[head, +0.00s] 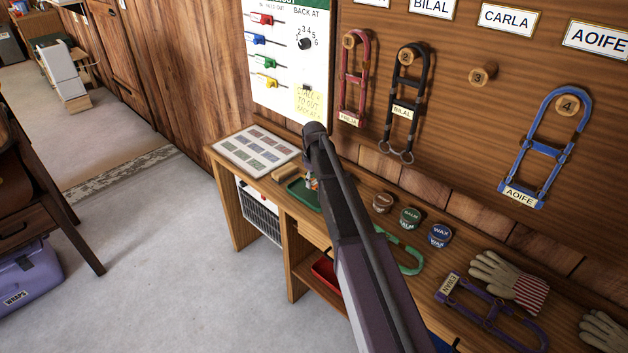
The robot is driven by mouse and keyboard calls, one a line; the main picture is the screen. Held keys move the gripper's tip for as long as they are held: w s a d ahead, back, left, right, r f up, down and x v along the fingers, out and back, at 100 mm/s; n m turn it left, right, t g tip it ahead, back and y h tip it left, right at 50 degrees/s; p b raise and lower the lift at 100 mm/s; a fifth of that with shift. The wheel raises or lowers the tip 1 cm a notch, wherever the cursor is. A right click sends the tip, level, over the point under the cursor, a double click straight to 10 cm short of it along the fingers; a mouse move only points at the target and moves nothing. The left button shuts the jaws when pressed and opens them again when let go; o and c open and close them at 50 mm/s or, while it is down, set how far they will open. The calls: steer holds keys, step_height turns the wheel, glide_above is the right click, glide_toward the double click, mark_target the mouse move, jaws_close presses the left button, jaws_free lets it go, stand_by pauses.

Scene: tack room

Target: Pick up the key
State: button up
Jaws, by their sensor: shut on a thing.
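I cannot make out the key. A green tray (298,189) lies on the wooden bench, partly behind my arm. A small multicoloured thing (312,183) shows at the tray, right at the arm's edge, too small to tell what it is. My arm reaches up from the bottom of the head view and bends over near this tray. My gripper is hidden behind the arm, so its jaws and anything in them do not show.
The bench (226,166) carries a picture sheet (257,150), several round tins (410,217), a green halter-like strap (409,262), a purple one (484,307) and gloves (510,280). Halters hang on the peg board (440,120) above.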

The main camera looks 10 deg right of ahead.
steer(key=s, duration=0.5)
steer(key=s+a+r, duration=0.1)
steer(key=s, duration=0.4)
steer(key=s+a+p, duration=0.1)
steer(key=s, duration=0.4)
steer(key=shift+s+r, duration=0.15)
steer(key=shift+s, duration=0.15)
stand_by(0.4)
